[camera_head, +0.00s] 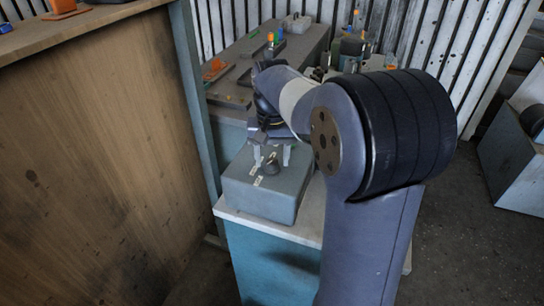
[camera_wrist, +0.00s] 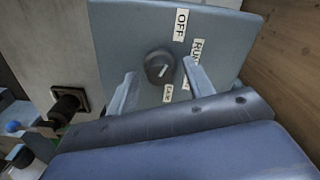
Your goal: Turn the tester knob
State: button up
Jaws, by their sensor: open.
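The tester is a blue-grey box (camera_head: 262,199) on a pale-topped cabinet. White labels surround the knob; one reads OFF (camera_wrist: 181,25), another begins with RUN (camera_wrist: 196,52), and a third is too small to read surely. My gripper (camera_head: 272,150) is open above the box. In the wrist view its two fingers (camera_wrist: 160,86) stand on either side of the knob, apart from it as far as I can see.
A wooden panel (camera_head: 100,130) rises at the left. A grey bench (camera_head: 290,50) with orange and dark parts stands behind. Dark open floor (camera_head: 470,250) lies at the right.

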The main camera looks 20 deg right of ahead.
jog(key=shift+f, duration=0.1)
jog(key=shift+c, duration=0.5)
jog(key=c, duration=0.9)
jog(key=shift+m, duration=0.4)
jog(key=m+p, duration=0.2)
jog(key=shift+m, duration=0.4)
jog(key=m+p, duration=0.2)
jog(key=m, duration=0.3)
jog(key=m+p, duration=0.1)
jog(key=m, duration=0.3)
jog(key=shift+m, duration=0.4)
jog(key=shift+m+p, duration=0.5)
jog(key=shift+m, duration=1.7)
